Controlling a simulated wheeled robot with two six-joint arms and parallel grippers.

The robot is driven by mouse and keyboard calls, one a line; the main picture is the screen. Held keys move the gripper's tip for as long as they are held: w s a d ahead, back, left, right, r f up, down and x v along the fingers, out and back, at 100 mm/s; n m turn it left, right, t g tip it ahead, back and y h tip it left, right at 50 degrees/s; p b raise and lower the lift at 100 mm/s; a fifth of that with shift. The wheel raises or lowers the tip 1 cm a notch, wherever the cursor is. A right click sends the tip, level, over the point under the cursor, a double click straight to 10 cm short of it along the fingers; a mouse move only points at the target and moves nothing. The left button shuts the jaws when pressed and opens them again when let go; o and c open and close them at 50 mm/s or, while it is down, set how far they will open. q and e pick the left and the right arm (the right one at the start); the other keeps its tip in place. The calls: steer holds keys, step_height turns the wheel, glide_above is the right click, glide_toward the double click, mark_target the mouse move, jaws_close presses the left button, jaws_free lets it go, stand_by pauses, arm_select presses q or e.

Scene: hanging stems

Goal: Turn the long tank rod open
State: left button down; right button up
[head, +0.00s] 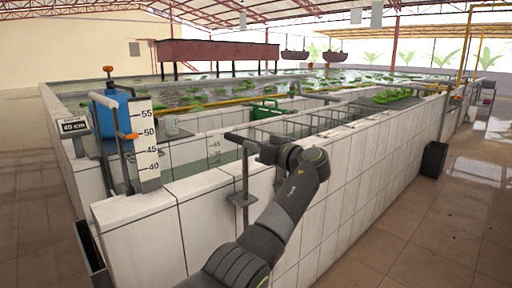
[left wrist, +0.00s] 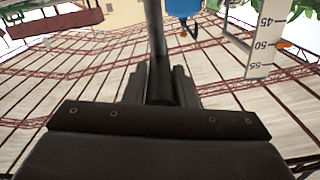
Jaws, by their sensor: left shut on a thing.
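The long tank rod is a dark grey bar (head: 237,138) lying roughly level on top of an upright post (head: 245,177) at the near tank wall in the head view. My left gripper (head: 262,151) is at the right end of this bar. In the left wrist view the dark rod (left wrist: 155,38) runs between the two fingers of my left gripper (left wrist: 159,85), which are shut on it. The gripper's own body hides the grasped end in the head view. My right gripper is in neither view.
White tiled tank walls (head: 145,240) run close beside my left arm. A blue container (head: 110,112), a white depth scale (head: 145,145) and a second post with an orange-tipped lever (head: 124,135) stand to the left. Open tiled floor (head: 425,235) lies on the right.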

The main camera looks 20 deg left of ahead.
arm_select(q)
steer(key=shift+f, duration=0.1)
steer(key=c, duration=1.2)
jaws_free()
steer(key=b+v, duration=0.1)
steer(key=v, duration=1.6)
steer(key=shift+d, duration=0.2)
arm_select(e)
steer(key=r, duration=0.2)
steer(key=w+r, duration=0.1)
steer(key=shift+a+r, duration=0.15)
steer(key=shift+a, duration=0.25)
arm_select(q)
steer(key=shift+s, duration=0.1)
